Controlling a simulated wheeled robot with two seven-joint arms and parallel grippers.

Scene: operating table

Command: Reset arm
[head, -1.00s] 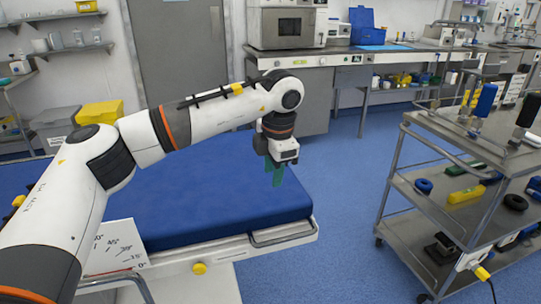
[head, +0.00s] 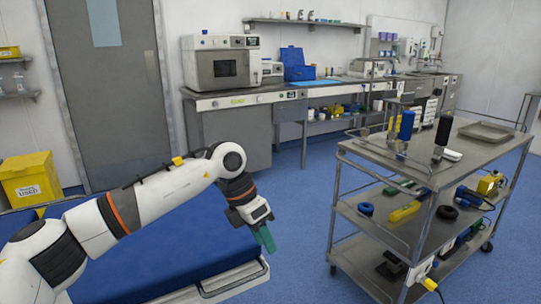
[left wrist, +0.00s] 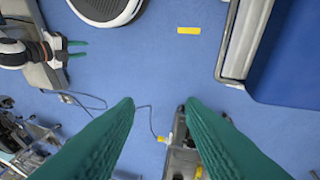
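My left arm comes in from the left in the head view, white with orange bands. My left gripper (head: 266,240) has green fingers and points down beside the blue operating table (head: 190,240). In the left wrist view its two fingers (left wrist: 160,101) stand apart with only floor and equipment far below between them, so it is open and empty. My right gripper (left wrist: 79,49) shows small at the left of the left wrist view, its green fingers apart and nothing between them. It is outside the head view.
A grey metal trolley (head: 365,163) with bottles, tools and a tray (head: 487,132) stands at the right. A counter (head: 240,97) with a microwave-like device (head: 222,65) runs along the back. A yellow bin (head: 30,180) is at the left. Blue floor (head: 290,200) lies clear between table and trolley.

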